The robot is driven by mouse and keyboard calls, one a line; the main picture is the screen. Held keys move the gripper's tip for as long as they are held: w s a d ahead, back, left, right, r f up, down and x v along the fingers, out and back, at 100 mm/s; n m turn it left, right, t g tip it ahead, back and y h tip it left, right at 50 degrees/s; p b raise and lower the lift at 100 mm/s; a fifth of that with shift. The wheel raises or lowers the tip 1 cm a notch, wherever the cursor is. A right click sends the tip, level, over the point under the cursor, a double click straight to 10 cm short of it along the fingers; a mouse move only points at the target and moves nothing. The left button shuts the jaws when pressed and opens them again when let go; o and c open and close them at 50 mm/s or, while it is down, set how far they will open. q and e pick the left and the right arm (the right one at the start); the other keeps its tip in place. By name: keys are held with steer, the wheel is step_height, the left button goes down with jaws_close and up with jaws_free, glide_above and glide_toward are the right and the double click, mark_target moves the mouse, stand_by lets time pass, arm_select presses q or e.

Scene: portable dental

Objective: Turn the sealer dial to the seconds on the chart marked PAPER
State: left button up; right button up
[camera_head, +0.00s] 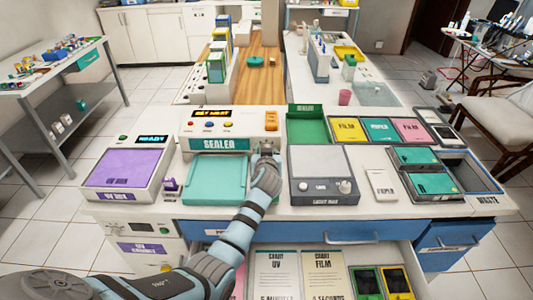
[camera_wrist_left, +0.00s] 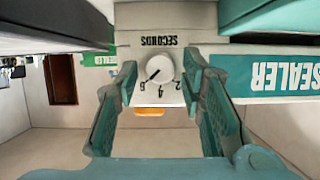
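The sealer (camera_head: 188,142) is a white box with a teal SEALER sign and a teal tray in front. Its white dial (camera_wrist_left: 160,69) shows in the left wrist view, upside down under the word SECONDS, with small numbers and a dark pointer line aimed lower left in the picture. My left gripper (camera_head: 266,150) is at the sealer's right front; in the wrist view its fingers (camera_wrist_left: 160,78) stand open on both sides of the dial, with gaps visible. In the head view the gripper hides the dial. Charts for UV (camera_head: 277,278) and FILM (camera_head: 323,276) lie in the open drawer. No PAPER chart is readable.
A purple-topped unit (camera_head: 127,168) stands left of the sealer and a light box (camera_head: 321,172) right of it. A white PAPER item (camera_head: 382,186) lies further right. My left arm crosses the open drawer and hides its left part, where a pink edge shows.

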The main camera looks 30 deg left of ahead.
arm_select(q)
steer(key=shift+s, duration=0.1)
steer(key=v, duration=0.7)
steer(key=shift+s+d, duration=0.15)
steer(key=shift+f, duration=0.1)
